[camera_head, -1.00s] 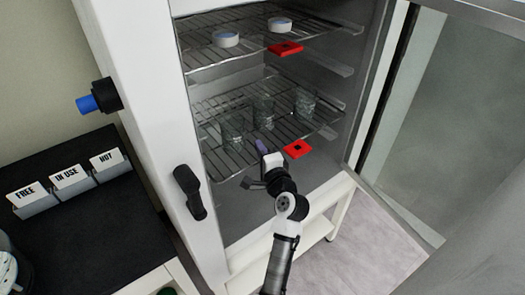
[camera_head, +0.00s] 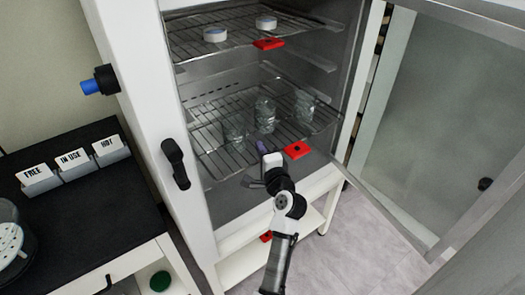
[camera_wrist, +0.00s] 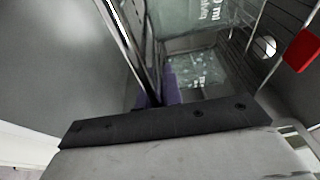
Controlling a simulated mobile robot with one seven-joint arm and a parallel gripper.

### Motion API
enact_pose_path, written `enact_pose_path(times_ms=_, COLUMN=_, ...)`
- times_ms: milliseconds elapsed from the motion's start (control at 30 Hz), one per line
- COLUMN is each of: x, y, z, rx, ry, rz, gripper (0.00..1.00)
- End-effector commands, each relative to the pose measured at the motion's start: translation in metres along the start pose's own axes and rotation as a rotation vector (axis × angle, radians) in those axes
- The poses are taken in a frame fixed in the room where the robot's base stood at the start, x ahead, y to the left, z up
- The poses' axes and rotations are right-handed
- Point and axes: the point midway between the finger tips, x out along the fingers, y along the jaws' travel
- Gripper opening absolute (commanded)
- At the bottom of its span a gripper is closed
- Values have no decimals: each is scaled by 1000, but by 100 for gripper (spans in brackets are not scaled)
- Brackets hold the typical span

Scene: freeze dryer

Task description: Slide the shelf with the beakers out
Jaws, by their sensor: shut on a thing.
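The lower wire shelf (camera_head: 208,155) carries several clear glass beakers (camera_head: 265,115) and has a red tag (camera_head: 297,149) at its front. It is partly out of the cabinet, with a gap behind it. My gripper (camera_head: 261,147), with purple fingertips, is shut at the shelf's front edge, left of the red tag. The wrist view shows the purple fingertips (camera_wrist: 158,98) on a shelf bar, with beaker glass (camera_wrist: 195,75) close beyond them. The exact grip is partly hidden by the gripper body.
The upper wire shelf (camera_head: 190,47) holds two white round dishes (camera_head: 215,34) and a red tag. The glass door (camera_head: 440,130) stands open at right. A black-topped bench (camera_head: 95,205) with sign holders is at left. Grey floor shows at lower right.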

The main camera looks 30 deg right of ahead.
Motion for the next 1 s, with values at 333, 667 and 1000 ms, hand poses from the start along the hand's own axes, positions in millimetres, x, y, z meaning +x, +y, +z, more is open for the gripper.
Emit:
enact_pose_path(times_ms=333, x=1, y=0, z=0, rx=0, ry=0, rz=0, gripper=0)
enact_pose_path(times_ms=667, x=1, y=0, z=0, rx=0, ry=0, rz=-1, gripper=33)
enact_pose_path(times_ms=1000, x=-7, y=2, z=0, rx=1, ry=1, rz=-1, gripper=33)
